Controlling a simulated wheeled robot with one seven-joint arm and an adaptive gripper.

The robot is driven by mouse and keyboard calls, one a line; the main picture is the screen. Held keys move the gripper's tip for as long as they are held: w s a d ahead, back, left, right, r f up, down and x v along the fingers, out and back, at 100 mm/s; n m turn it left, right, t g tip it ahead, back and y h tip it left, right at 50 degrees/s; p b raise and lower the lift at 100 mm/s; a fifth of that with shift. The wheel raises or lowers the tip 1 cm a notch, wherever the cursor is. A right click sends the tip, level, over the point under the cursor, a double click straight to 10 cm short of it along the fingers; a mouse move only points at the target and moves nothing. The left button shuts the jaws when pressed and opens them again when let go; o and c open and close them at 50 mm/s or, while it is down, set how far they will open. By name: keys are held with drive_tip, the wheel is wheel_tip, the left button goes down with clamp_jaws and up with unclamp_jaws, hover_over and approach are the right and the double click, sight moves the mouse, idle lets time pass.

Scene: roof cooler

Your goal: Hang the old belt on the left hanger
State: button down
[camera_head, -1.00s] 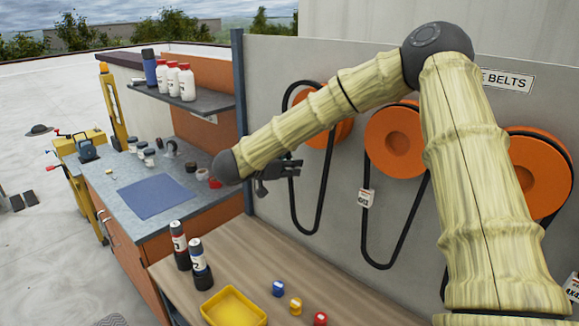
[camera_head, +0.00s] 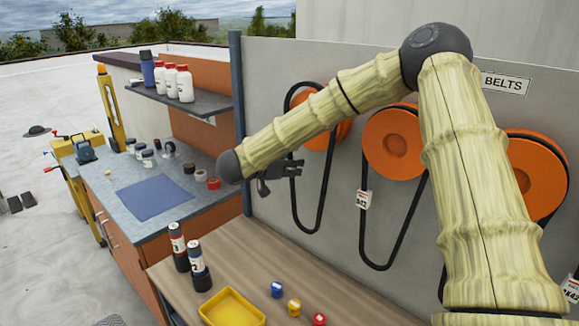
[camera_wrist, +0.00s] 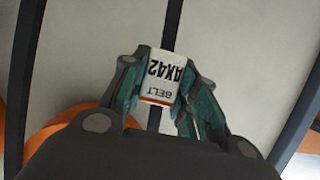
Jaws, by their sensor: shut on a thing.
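The left hanger (camera_head: 318,139) is an orange disc on the grey panel, partly hidden by my arm. A black belt (camera_head: 323,185) loops over its top and hangs down in a long loop. My gripper (camera_head: 298,168) is beside this belt's left strand, below the disc. In the wrist view, my gripper (camera_wrist: 160,100) is shut on a white tag (camera_wrist: 160,75) reading "BELT AX42", upside down. A dark belt strand (camera_wrist: 170,25) runs through the tag. Whether the loop is fully seated on the disc is hidden by my arm.
Middle (camera_head: 392,143) and right (camera_head: 535,178) orange hangers carry other black belts. A shelf (camera_head: 180,100) with bottles stands at left.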

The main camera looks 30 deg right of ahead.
drive_tip(key=shift+w+d+p, duration=0.25)
drive_tip(key=shift+d+p, duration=0.15)
drive_tip(key=shift+d, duration=0.3)
drive_tip(key=shift+w+d+p, duration=0.25)
drive_tip(key=shift+d+p, duration=0.1)
drive_tip(key=shift+d, duration=0.35)
idle(1.0)
drive_tip(key=shift+f, duration=1)
idle(1.1)
drive_tip(key=c, duration=1)
unclamp_jaws()
drive_tip(key=shift+c, duration=0.2)
drive_tip(key=shift+a, duration=0.1)
drive_tip(key=v, duration=1.1)
drive_tip(key=shift+s+a+r, duration=0.15)
drive_tip(key=shift+a+r, duration=0.05)
drive_tip(key=shift+a, duration=0.1)
